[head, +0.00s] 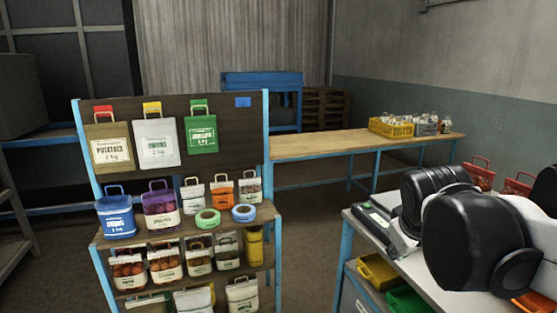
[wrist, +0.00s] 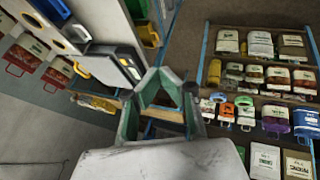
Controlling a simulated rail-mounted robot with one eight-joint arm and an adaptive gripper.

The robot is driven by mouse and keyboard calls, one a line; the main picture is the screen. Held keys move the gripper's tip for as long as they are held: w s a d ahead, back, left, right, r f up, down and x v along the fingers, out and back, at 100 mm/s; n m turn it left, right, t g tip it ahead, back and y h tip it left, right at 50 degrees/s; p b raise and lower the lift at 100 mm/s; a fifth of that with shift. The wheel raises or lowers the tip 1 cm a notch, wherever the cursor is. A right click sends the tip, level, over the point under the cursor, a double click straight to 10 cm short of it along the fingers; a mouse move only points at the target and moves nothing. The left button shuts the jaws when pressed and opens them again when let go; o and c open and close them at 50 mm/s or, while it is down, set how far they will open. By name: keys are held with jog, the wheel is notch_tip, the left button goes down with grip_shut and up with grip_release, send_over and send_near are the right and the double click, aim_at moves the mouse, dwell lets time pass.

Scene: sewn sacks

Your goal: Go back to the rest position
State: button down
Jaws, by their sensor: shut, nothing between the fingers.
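My gripper (wrist: 160,76) shows in the wrist view as grey-green fingers drawn together, with nothing held. It is in the air, apart from the rack and the sacks. The sewn sacks are on a rack (head: 232,101) at left in the head view: a brown potato sack (head: 109,152), a white sack (head: 156,143) and a green sack (head: 201,134) hang on its board. A blue sack (head: 116,218), a purple sack (head: 160,206) and several smaller ones stand on its shelves. My black and white arm fills the right of the head view; the gripper is hidden there.
A grey-topped table (head: 352,232) with a dark device (head: 384,226) and coloured bins (head: 380,271) stands below my arm. Red-handled sacks (head: 480,173) are behind my arm. A wooden bench (head: 320,145) with a yellow crate (head: 391,128) is at the back. Open floor lies between rack and table.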

jog(key=s+a+f+m+y, duration=0.1)
jog(key=s+a+f+m, duration=0.1)
jog(key=s, duration=0.4)
jog(key=s+a+f+m+t+y+b, duration=0.1)
jog(key=s+a+f, duration=0.2)
jog(key=s, duration=0.4)
jog(key=shift+a+f+m, duration=0.15)
jog(key=shift+f+m, duration=0.25)
jog(key=shift+f, duration=0.2)
